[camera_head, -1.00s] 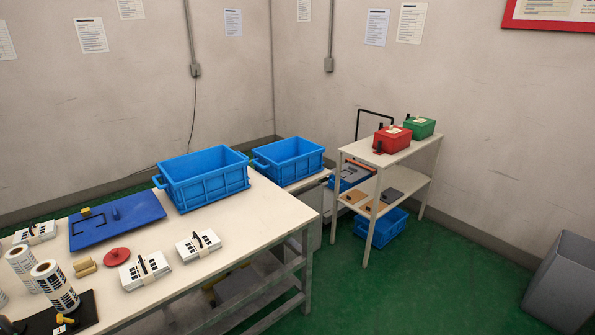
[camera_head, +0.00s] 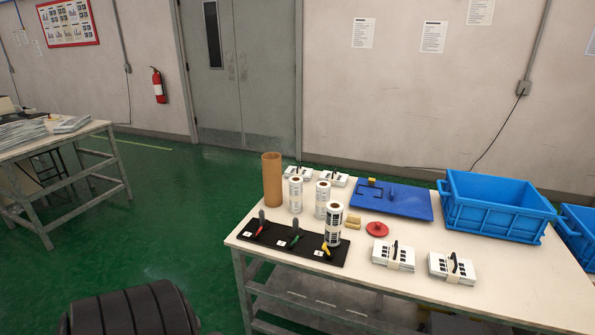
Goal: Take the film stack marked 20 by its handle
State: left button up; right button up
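Several white film stacks with black handles and pale bands are on the white table (camera_head: 510,288). One stack (camera_head: 388,259) lies near the front edge, and another stack (camera_head: 445,275) lies to its right. Two more stacks, a left one (camera_head: 292,176) and a right one (camera_head: 330,181), lie at the back left of the table. Their number marks are too small to read, so I cannot tell which is marked 20. Neither of my grippers is in view.
Labelled rolls, such as one roll (camera_head: 334,225), and a brown tube (camera_head: 272,180) stand at the table's left. A black board (camera_head: 270,238) holds several tools. A blue plate (camera_head: 410,205), red disc (camera_head: 377,230) and blue crate (camera_head: 495,215) are nearby. Green floor (camera_head: 150,220) is open leftward.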

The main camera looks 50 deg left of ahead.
aim_at(306, 174)
jog(key=u, duration=2.95)
jog(key=i, duration=4.25)
jog(key=z, duration=2.2)
jog(key=i, duration=0.45)
jog(key=z, duration=0.05)
